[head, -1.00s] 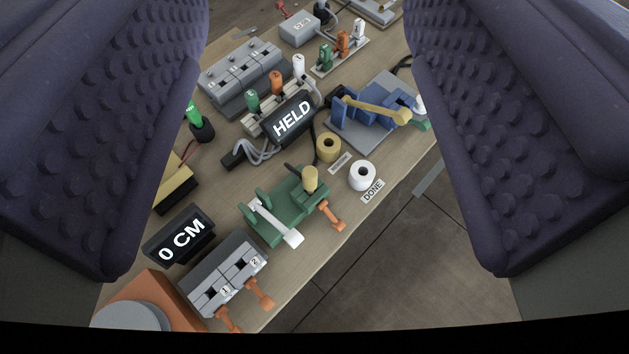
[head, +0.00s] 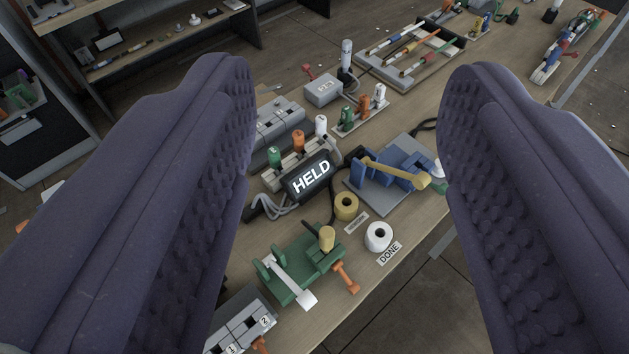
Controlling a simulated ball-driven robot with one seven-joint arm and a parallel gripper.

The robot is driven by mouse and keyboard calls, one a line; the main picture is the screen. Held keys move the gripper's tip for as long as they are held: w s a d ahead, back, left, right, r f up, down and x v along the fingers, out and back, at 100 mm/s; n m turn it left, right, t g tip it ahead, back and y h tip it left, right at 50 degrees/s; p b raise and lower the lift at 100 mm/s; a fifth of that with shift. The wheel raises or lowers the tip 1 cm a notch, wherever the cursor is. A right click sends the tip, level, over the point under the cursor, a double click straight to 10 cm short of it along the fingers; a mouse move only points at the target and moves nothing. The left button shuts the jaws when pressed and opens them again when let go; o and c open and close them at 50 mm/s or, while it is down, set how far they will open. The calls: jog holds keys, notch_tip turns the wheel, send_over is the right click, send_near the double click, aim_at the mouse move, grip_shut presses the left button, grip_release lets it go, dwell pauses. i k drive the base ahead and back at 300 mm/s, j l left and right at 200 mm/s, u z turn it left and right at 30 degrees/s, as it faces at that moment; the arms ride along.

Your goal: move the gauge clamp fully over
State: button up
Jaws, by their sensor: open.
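Two clamp-like fixtures stand on the bench, and I cannot tell for sure which is the gauge clamp. The blue fixture (head: 385,167) on a grey plate has a yellow lever (head: 398,172) lying across its top, slanting down to the right. The green fixture (head: 302,268) nearer me has a white lever (head: 291,279), a yellow knob and an orange handle. My gripper (head: 350,70) is open and empty, its two dark padded fingers framing the bench from left and right. Neither finger visibly touches a fixture.
A display reading HELD (head: 311,177) stands left of the blue fixture. A yellow roll (head: 346,206) and a white roll (head: 379,236) stand near the bench's front edge, by a DONE label (head: 390,253). Switch blocks and a tool rack (head: 409,53) stand farther back.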

aim_at(353, 287)
jog(key=k+l, duration=0.15)
jog(key=k, duration=0.25)
jog(key=k+l, duration=0.2)
jog(key=k, duration=0.25)
